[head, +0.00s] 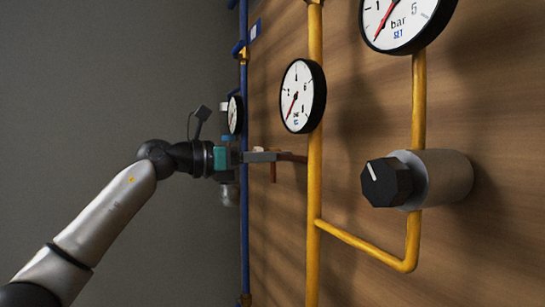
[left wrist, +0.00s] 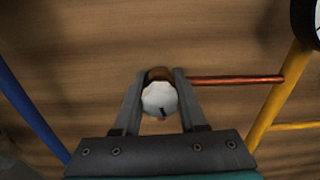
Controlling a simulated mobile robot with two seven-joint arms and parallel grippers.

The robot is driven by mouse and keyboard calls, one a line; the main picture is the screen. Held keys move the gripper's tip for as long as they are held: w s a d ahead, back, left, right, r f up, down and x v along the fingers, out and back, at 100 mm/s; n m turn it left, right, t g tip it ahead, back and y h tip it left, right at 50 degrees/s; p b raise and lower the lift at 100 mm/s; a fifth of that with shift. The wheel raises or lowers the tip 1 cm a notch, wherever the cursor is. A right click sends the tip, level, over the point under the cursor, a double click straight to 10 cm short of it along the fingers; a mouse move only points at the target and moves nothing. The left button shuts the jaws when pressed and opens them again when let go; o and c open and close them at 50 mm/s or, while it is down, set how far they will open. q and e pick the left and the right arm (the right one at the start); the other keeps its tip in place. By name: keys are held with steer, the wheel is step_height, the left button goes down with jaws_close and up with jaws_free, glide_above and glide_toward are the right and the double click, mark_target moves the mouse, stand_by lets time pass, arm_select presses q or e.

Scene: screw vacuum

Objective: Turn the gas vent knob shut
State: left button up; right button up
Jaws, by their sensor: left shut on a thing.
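A white, many-sided knob (left wrist: 160,98) with a dark mark near its lower right edge shows in the left wrist view. A copper pipe (left wrist: 238,80) runs from beside it to the right, to the yellow pipe. My left gripper (left wrist: 156,90) is shut on this knob, one finger on each side. In the head view my left gripper (head: 268,156) reaches in from the left along the wall, next to the copper pipe (head: 293,158). The white knob cannot be made out there. My right gripper is in neither view.
A black knob (head: 388,182) with a white line sits on a grey cylinder on the yellow pipe (head: 315,200) at the right. Round gauges (head: 303,96) line the wooden wall (head: 285,235). A blue pipe (head: 244,250) runs vertically behind my left wrist.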

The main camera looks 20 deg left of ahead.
arm_select(q)
jaws_close()
steer(key=shift+m, duration=0.3)
steer(key=m+b, duration=0.1)
steer(key=m, duration=0.9)
steer(key=shift+a+b, duration=0.1)
steer(key=shift+b, duration=0.3)
steer(key=m, duration=0.5)
steer(key=shift+b, duration=0.35)
steer(key=m, duration=0.5)
steer(key=shift+w+r+m+b, duration=0.1)
steer(key=shift+m+b, duration=0.2)
steer(key=shift+m, duration=0.1)
